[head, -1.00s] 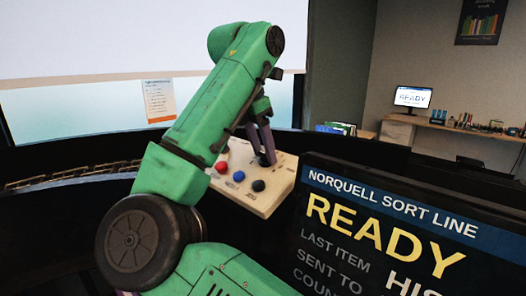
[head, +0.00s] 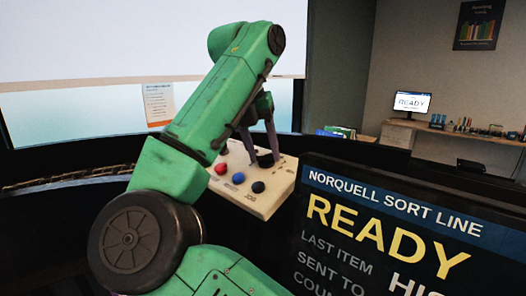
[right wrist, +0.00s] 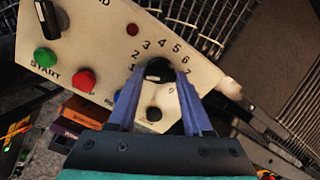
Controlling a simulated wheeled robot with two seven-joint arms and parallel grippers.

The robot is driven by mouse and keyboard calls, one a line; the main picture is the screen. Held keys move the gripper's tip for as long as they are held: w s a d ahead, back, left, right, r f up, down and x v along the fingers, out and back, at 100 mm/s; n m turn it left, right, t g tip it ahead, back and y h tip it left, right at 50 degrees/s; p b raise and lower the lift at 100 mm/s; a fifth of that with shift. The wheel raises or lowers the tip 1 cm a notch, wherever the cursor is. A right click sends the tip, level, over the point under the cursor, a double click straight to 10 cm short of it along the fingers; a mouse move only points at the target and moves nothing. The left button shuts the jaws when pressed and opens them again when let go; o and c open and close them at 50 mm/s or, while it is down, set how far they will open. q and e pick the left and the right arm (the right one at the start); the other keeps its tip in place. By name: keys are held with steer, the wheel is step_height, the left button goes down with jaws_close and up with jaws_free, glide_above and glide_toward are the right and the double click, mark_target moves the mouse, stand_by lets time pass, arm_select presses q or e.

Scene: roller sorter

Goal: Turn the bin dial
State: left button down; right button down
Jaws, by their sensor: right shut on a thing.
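The bin dial (right wrist: 158,68) is a black knob on a cream control panel (right wrist: 100,50), with the numbers 1 to 6 and more printed in an arc around it. My right gripper (right wrist: 156,76) is shut on the dial, one blue-purple finger on each side. A pale mark shows on the knob, but I cannot tell clearly which number it points to. In the head view, my right gripper (head: 262,156) reaches down onto the dial (head: 266,161) at the panel's far side. My left gripper is not in view.
The panel also has a green START button (right wrist: 46,57), a red button (right wrist: 83,80), a blue button (head: 238,178), a black button (head: 258,187) and another black knob (right wrist: 47,18). A screen (head: 400,225) reading READY stands close on the right.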

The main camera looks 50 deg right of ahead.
stand_by(0.4)
steer(key=shift+c, duration=1.6)
jaws_free()
steer(key=shift+r, duration=0.1)
steer(key=shift+a+r, duration=0.15)
steer(key=shift+r, duration=0.2)
steer(key=p+v, duration=0.6)
steer(key=v, duration=0.7)
steer(key=shift+r, duration=0.3)
steer(key=shift+w+a, duration=0.1)
steer(key=shift+a, duration=0.05)
